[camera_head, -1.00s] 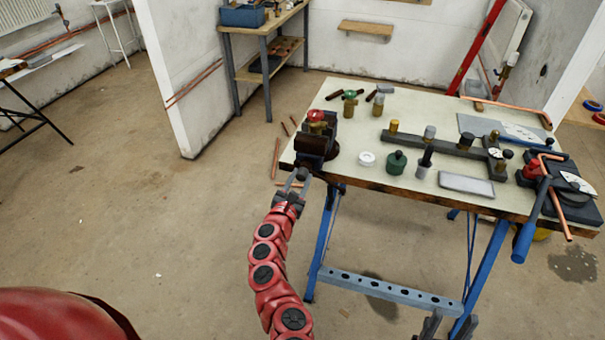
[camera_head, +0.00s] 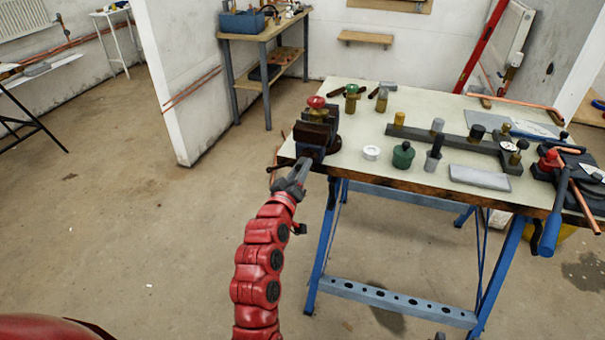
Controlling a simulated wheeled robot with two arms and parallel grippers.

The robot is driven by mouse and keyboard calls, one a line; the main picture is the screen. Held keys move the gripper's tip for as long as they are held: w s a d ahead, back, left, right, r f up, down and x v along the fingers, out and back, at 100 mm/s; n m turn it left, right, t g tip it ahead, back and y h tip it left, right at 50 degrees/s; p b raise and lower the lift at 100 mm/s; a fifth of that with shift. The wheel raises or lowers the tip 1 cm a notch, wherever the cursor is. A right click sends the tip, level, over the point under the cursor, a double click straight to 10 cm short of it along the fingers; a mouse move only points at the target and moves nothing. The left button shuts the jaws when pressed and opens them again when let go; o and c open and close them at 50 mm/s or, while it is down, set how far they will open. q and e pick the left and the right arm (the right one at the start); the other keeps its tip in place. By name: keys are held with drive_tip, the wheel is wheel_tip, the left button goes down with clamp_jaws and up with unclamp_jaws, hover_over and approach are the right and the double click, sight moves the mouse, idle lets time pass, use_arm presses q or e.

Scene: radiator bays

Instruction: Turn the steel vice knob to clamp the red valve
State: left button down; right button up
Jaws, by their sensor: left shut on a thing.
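The dark vice (camera_head: 312,138) is fixed at the near left corner of the bench top. The red valve (camera_head: 317,102), a brass body with a red top, stands upright at the vice jaws; I cannot tell how tightly it is held. My left gripper (camera_head: 299,172) is at the front of the vice, below the bench edge, shut on the steel knob. The fingers hide most of the knob. A thin dark bar shows just left of the fingers. My right gripper is not in view.
A blue-handled tool (camera_head: 553,225) overhangs the right edge. The floor left of the bench is open.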

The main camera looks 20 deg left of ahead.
use_arm(q)
drive_tip(key=m+b, duration=0.2)
drive_tip(key=m, duration=0.3)
drive_tip(key=shift+a, duration=0.1)
drive_tip(key=c, duration=0.8)
unclamp_jaws()
drive_tip(key=shift+r, duration=0.1)
drive_tip(key=shift+o, duration=0.6)
drive_tip(key=shift+s, duration=0.15)
